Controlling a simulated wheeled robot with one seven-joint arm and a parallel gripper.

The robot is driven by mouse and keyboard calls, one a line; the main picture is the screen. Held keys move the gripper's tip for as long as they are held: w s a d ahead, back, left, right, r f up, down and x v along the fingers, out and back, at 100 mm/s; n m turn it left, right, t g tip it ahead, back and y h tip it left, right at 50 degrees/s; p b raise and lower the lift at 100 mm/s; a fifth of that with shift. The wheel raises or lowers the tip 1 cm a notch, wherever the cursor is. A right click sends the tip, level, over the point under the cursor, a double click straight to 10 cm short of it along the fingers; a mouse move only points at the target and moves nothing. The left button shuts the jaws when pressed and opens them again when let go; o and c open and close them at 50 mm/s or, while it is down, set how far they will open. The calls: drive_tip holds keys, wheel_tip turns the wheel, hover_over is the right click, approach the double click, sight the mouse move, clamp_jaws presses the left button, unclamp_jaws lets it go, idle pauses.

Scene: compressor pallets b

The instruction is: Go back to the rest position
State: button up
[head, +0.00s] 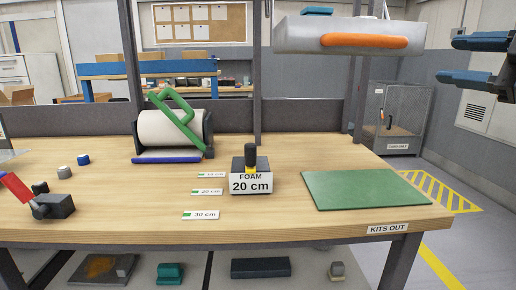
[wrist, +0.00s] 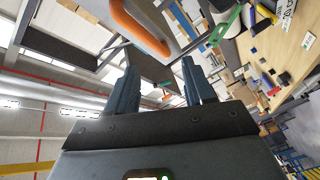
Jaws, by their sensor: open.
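My gripper (head: 480,60) is at the upper right of the head view, raised well above the bench to the right of the hanging grey unit. Its two blue fingers are apart with nothing between them. In the wrist view the gripper (wrist: 156,90) also shows open and empty, with the fingers pointing up the picture. The bench (head: 120,222) stands below and to the left, clear of the gripper.
The hanging grey unit (head: 300,38) with an orange handle is close to my gripper. On the bench are a white roll (head: 165,130) with a green handle, a FOAM 20 cm block (head: 251,184) and a bare green mat (head: 365,189). A mesh cage (head: 405,110) stands behind.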

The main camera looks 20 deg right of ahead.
drive_tip(key=s+a+f+m+h+p, duration=0.2)
drive_tip(key=a+f+m, duration=0.3)
drive_tip(key=f, duration=0.4)
drive_tip(key=s+a+f+m+h+p, duration=0.1)
drive_tip(key=a+f+m, duration=0.35)
drive_tip(key=f, duration=0.45)
drive_tip(key=s+a+f+m+h+p, duration=0.2)
drive_tip(key=a+f+m, duration=0.3)
drive_tip(key=f, duration=0.4)
drive_tip(key=s+a+f+g+y+p, duration=0.1)
drive_tip(key=s+a, duration=0.3)
drive_tip(key=s, duration=0.9)
drive_tip(key=s+a+f+g+y+p, duration=0.1)
drive_tip(key=s+a, duration=0.3)
drive_tip(key=s, duration=0.9)
drive_tip(key=shift+s+f+n+g+p, duration=0.2)
drive_tip(key=shift+f+n+g+p, duration=0.15)
drive_tip(key=shift+f+g+p, duration=0.35)
drive_tip(key=shift+o, duration=0.2)
drive_tip(key=shift+f, duration=0.1)
